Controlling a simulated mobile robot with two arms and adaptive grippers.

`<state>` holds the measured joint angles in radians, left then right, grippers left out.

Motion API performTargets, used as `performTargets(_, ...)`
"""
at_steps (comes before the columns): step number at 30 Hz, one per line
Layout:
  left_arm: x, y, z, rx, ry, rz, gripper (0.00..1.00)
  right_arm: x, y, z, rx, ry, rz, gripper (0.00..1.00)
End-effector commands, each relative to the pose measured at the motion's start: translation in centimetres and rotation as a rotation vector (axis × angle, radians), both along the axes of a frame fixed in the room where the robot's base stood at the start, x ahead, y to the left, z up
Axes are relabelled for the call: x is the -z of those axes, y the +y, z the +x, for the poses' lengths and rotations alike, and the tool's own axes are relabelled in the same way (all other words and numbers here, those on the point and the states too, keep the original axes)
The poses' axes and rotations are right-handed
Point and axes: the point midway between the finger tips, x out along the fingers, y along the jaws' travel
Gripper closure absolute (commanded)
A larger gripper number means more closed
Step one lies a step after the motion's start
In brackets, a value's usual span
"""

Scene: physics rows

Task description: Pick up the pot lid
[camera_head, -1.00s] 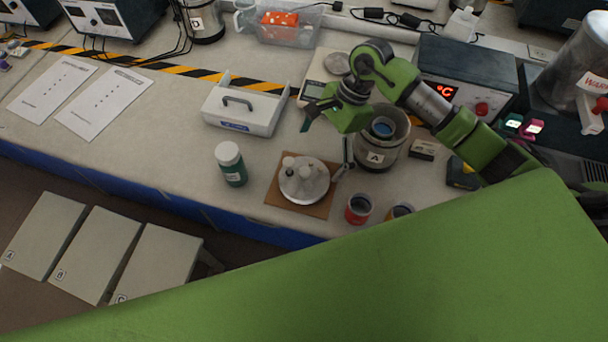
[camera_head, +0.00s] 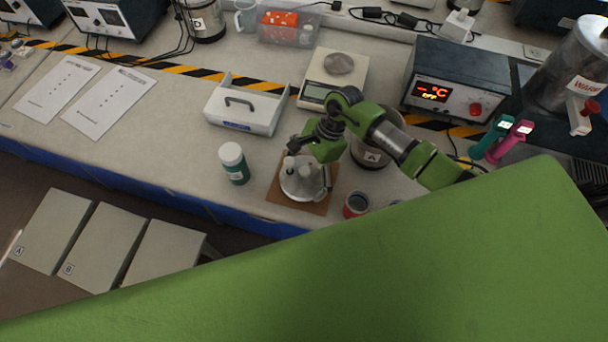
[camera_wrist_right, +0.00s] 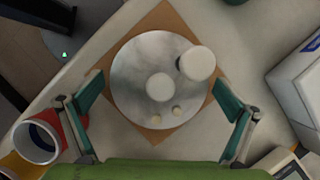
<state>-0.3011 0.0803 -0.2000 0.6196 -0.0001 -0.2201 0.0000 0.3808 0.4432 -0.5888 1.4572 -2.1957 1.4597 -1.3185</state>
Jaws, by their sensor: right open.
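The pot lid (camera_head: 297,190) is a round silver disc with pale knobs, lying on a square brown board (camera_head: 318,207) near the front edge of the bench. In the right wrist view the lid (camera_wrist_right: 136,65) lies flat, with a large pale knob at its middle, a second large one towards the upper right and two small ones below. My right gripper (camera_head: 308,167) is just above the lid. In the right wrist view its open fingers (camera_wrist_right: 160,97) stand on either side of the lid, with nothing gripped. My left gripper is not in view.
A pot marked A (camera_head: 372,158) is partly hidden behind my right arm. A red cup (camera_head: 356,205) stands right of the board, and a green bottle with a white cap (camera_head: 233,163) stands left. A white caddy (camera_head: 244,105) and a scale (camera_head: 335,75) are farther back.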

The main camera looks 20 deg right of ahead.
Motion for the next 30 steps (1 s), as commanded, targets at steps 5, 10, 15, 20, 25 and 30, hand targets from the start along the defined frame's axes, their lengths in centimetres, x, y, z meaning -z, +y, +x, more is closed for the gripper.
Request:
performTargets(5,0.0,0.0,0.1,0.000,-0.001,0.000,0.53,0.0,0.0,0.0,0.000,0.000,0.000,0.31)
performTargets(10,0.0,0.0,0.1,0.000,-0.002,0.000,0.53,-0.1,0.0,0.0,0.000,-0.001,0.002,0.35)
performTargets(15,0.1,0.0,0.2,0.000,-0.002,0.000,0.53,-0.1,0.0,0.1,0.000,-0.002,0.002,0.36)
performTargets(20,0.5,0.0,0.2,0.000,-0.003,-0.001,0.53,-0.5,0.0,0.1,-0.001,-0.003,0.003,0.36)
performTargets(25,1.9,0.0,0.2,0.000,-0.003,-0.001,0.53,-2.0,-0.1,0.2,-0.002,-0.008,0.000,0.36)
performTargets(30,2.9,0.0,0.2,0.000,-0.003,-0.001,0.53,-4.9,0.0,-1.7,-0.005,-0.004,0.000,0.36)
